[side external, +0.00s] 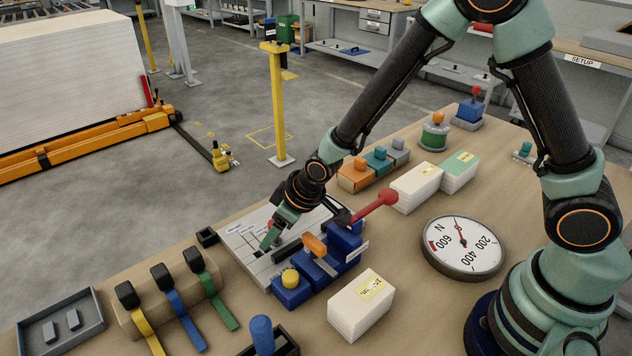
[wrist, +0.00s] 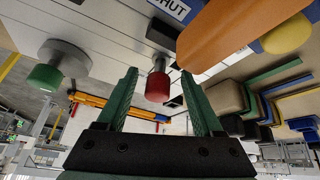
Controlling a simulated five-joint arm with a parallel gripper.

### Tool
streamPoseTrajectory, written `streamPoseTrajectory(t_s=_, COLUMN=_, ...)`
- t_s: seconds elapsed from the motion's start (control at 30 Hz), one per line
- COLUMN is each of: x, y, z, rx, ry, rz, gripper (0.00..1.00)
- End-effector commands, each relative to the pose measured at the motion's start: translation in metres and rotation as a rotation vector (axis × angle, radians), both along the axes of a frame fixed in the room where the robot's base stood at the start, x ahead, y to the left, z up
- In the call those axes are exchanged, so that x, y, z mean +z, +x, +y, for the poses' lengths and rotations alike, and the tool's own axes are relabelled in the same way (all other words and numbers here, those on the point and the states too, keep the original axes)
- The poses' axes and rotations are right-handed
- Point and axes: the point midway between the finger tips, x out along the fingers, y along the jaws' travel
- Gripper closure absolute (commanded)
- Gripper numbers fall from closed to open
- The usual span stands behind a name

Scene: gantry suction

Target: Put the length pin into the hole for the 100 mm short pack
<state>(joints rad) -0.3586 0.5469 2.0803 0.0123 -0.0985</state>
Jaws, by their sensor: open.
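The length pin appears to be the red-headed pin (wrist: 158,86) with a metal collar, standing in the pale plate in the wrist view. In the side view a bit of red shows beside my gripper (side external: 268,238). My gripper's green fingers (wrist: 160,76) are open, one on each side of the red head, with gaps visible. I cannot read which hole is for the 100 mm short pack.
A blue fixture with an orange handle (side external: 314,245), yellow knob (side external: 290,279) and red-balled lever (side external: 376,204) stands close beside the plate. A green knob (wrist: 43,78) is left in the wrist view.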

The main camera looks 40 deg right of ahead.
Motion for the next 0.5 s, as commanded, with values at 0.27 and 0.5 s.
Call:
streamPoseTrajectory(t_s=0.27, x=0.018, y=-0.008, z=-0.003, rx=0.000, ry=0.001, rz=-0.003, gripper=0.32)
streamPoseTrajectory(t_s=0.5, x=0.050, y=-0.024, z=-0.009, rx=0.000, ry=0.001, rz=-0.005, gripper=0.32)
